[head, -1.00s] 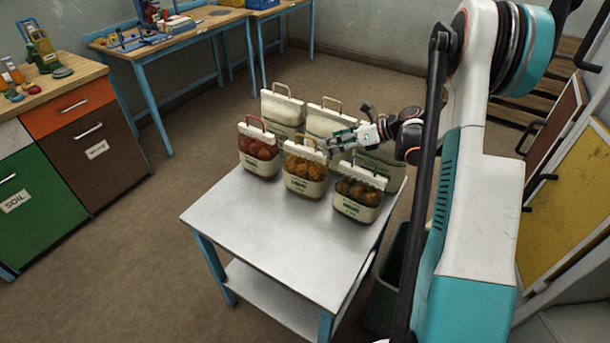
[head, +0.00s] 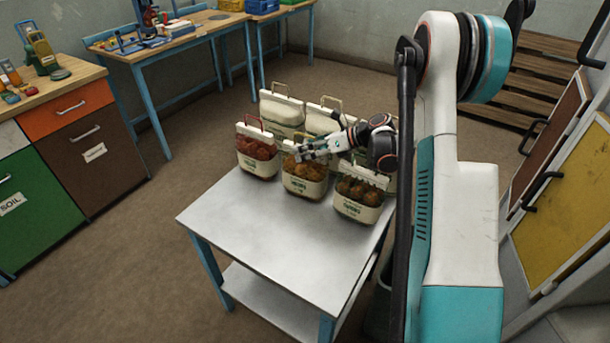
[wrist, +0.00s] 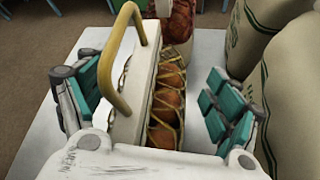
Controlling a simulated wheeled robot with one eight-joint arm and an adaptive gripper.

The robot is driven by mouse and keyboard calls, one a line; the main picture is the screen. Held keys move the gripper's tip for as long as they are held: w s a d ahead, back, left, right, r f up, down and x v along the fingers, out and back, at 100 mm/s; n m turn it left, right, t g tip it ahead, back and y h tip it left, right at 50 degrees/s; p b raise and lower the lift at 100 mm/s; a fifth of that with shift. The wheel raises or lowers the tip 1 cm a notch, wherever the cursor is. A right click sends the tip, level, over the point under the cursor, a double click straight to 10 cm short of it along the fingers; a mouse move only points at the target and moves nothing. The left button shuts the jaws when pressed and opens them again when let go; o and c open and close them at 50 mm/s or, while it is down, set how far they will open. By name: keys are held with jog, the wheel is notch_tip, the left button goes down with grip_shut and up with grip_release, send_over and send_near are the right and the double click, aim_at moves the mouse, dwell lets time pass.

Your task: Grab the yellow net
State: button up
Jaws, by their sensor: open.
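The yellow net is the middle sack of the front row on the table, a pale bag with a netted front over orange-brown contents (head: 303,182). In the wrist view its yellow handle (wrist: 108,70), white top band and yellow mesh (wrist: 168,100) lie between the fingers. My gripper (wrist: 155,105) is open, with one teal-padded finger on each side of the sack's top and a gap at the right finger. In the head view my gripper (head: 308,151) is at the top of this sack and hides its handle.
A red-netted sack (head: 257,158) stands to its left and a dark-netted sack (head: 358,197) to its right. Pale full sacks (head: 282,111) stand close behind. The front of the metal table (head: 260,230) is clear.

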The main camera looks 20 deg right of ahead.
grip_shut()
